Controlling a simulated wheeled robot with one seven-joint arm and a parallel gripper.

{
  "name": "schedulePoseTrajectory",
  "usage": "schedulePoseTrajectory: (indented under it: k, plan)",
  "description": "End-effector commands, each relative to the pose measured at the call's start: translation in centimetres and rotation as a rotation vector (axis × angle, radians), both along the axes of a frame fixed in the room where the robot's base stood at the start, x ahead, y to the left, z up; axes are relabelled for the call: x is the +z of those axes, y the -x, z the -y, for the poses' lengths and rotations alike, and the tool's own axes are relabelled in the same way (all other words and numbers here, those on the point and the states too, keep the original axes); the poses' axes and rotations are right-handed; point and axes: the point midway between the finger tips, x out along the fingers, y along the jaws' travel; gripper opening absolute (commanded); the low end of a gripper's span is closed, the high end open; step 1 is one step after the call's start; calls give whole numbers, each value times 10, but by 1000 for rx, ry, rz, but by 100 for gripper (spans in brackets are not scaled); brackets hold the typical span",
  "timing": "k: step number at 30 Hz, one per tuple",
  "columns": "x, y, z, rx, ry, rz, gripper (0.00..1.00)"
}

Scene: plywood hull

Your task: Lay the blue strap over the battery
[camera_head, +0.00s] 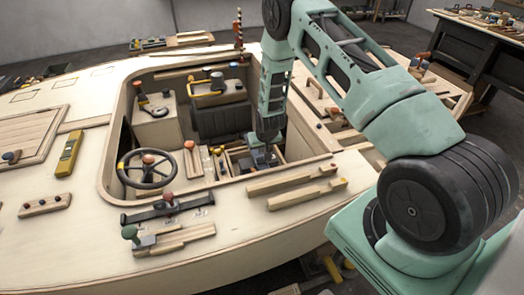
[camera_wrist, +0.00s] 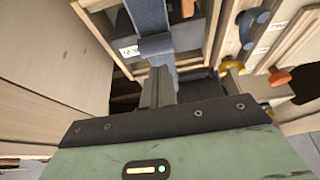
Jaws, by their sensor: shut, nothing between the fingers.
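My gripper (camera_wrist: 157,78) reaches down into the open cockpit well and is shut, with nothing held between the fingers. In the head view, my gripper (camera_head: 264,138) is above a small wooden-walled compartment. The blue strap (camera_wrist: 150,16) runs from the top edge of the wrist view down to the fingertips, and part of it is hidden behind them. A grey box (camera_wrist: 190,38) under the strap, with a white label beside it, looks like the battery. I cannot tell whether the fingertips touch the strap. In the head view my gripper hides most of this spot.
Wooden walls stand close on the left of the wrist view. Orange, blue and yellow knobs (camera_wrist: 279,76) are at the right. In the head view, a steering wheel (camera_head: 146,169) is left of the compartment and a dark panel (camera_head: 220,121) stands behind. Wooden bars (camera_head: 290,181) lie on the near deck.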

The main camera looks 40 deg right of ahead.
Motion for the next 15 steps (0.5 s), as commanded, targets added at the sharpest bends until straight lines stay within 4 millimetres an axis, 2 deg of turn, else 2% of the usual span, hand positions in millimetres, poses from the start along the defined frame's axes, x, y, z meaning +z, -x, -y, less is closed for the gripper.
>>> schedulePoseTrajectory:
  k: [1, 3, 5, 15]
  plan:
    - [17, -4, 1, 0, 0, 4, 0]
    - [31, -7, 1, 1, 0, 3, 0]
    - [35, 2, -1, 1, 0, 2, 0]
    - [86, 36, -11, 1, 0, 2, 0]
